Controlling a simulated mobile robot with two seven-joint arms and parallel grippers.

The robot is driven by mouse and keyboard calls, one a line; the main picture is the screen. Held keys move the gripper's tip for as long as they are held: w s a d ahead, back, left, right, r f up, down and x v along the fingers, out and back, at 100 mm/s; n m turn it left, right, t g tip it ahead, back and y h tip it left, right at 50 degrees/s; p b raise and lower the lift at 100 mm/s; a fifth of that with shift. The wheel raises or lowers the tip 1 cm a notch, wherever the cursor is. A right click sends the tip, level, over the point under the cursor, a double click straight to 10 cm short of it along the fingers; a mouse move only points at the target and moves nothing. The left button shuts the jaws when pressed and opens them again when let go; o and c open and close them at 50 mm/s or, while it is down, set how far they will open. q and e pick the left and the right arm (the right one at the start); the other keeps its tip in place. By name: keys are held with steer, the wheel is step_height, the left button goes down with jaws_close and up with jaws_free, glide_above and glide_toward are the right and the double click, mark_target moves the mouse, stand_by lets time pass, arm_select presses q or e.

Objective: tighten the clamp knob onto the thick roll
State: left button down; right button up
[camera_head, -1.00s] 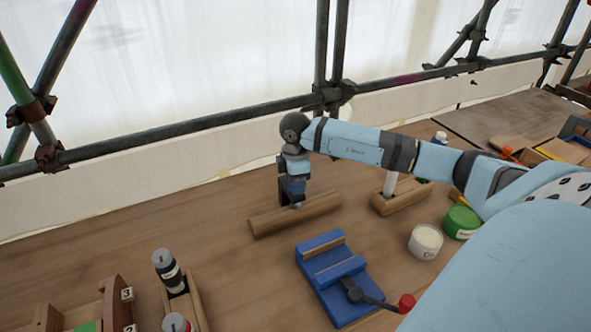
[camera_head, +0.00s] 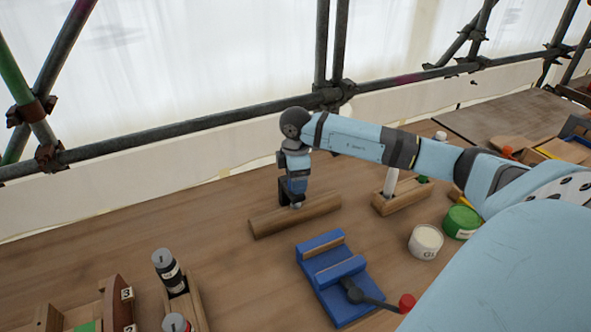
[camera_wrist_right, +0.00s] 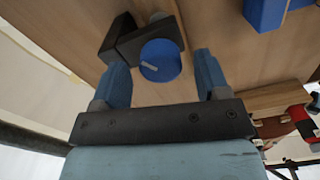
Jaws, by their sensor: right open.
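The thick roll (camera_head: 325,207) is a wooden cylinder lying on the bench in the head view. My right gripper (camera_head: 296,196) points down over its middle. In the right wrist view the clamp (camera_wrist_right: 124,43) is a black bracket with a round blue knob (camera_wrist_right: 160,62) that has a pale mark on its face. The two blue fingers of my right gripper (camera_wrist_right: 162,57) stand apart on either side of the knob, with a visible gap to its right. In the head view the gripper largely hides the clamp. My left gripper is not in view.
A blue vise (camera_head: 335,285) with a red-tipped handle stands in front of the roll. A wooden holder (camera_head: 402,199), a white tub (camera_head: 425,241) and a green tub (camera_head: 461,222) are to the right. Dark bottles (camera_head: 168,270) stand front left. Bare bench lies left of the roll.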

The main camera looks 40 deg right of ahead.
step_height(320, 180, up, 13)
steer(key=shift+f, duration=0.15)
steer(key=shift+a+f, duration=0.1)
stand_by(0.5)
